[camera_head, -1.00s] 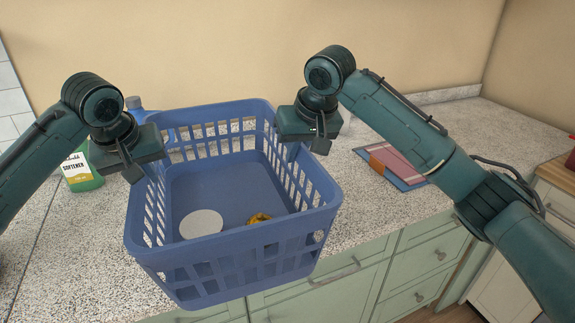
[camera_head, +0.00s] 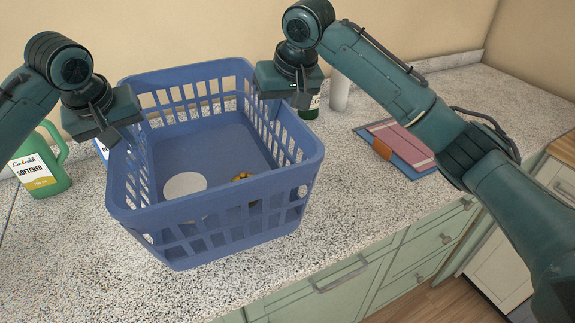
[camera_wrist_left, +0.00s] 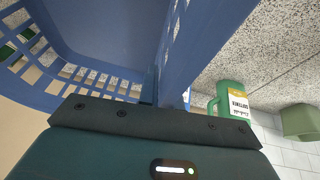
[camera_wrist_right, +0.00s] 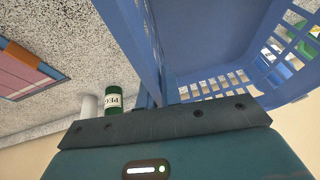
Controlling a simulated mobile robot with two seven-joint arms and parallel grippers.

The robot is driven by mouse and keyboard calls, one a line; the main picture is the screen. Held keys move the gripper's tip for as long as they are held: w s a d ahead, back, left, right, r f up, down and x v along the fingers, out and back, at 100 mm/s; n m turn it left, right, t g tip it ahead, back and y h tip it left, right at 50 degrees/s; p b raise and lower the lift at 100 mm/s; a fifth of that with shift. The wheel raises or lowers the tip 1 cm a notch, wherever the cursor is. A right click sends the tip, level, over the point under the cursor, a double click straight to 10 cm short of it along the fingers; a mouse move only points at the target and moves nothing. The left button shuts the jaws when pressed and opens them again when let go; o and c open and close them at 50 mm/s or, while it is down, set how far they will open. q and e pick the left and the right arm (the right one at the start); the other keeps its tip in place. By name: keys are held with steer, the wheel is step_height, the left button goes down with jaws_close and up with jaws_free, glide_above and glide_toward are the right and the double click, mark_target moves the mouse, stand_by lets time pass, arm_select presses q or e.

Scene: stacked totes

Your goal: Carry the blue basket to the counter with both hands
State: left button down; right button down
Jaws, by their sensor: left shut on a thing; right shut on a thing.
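The blue basket (camera_head: 222,211) is in the middle of the head view, over the speckled counter (camera_head: 350,215). A white disc (camera_head: 185,185) and a small yellow-brown item (camera_head: 242,177) lie inside it. My left gripper (camera_head: 113,137) is shut on the basket's left rim, and my right gripper (camera_head: 268,99) is shut on its right rim. The rim also shows between the fingers in the left wrist view (camera_wrist_left: 172,60) and in the right wrist view (camera_wrist_right: 146,60). I cannot tell whether the basket's bottom touches the counter.
A green softener jug (camera_head: 42,170) stands at the left. A green bottle (camera_head: 309,106) and a white cylinder (camera_head: 339,91) stand behind the right gripper. A blue and pink folder-like item (camera_head: 405,148) lies at the right. The counter between it and the basket is clear.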

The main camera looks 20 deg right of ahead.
mark_target(131, 153)
arm_select(q)
steer(key=shift+f, duration=0.15)
arm_select(e)
steer(key=shift+f, duration=0.1)
